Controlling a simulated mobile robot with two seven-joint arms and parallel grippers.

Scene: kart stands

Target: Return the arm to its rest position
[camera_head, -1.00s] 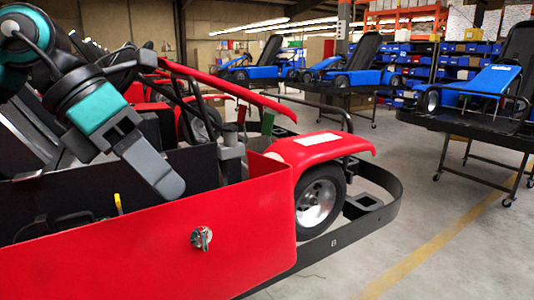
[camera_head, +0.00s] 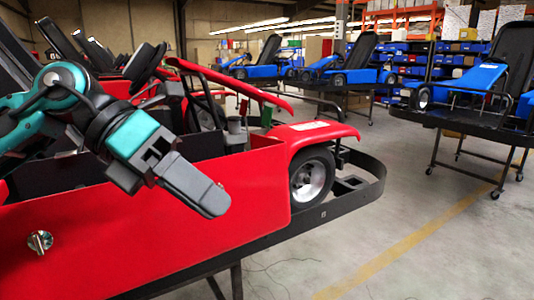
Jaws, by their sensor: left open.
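My left arm comes in from the left, teal and dark grey. Its left gripper (camera_head: 180,190) hangs in front of the red side panel of the near kart (camera_head: 220,225), angled down to the right. One grey finger shows clearly and hides part of the panel's upper edge; the other finger is mostly hidden behind the gripper body. Nothing shows held in it. My right gripper is not in view.
The near kart's front wheel (camera_head: 311,178) and black bumper (camera_head: 365,185) stand to the right of the gripper. Blue karts (camera_head: 470,85) on wheeled stands are farther back. The concrete floor (camera_head: 430,240) at the right is clear.

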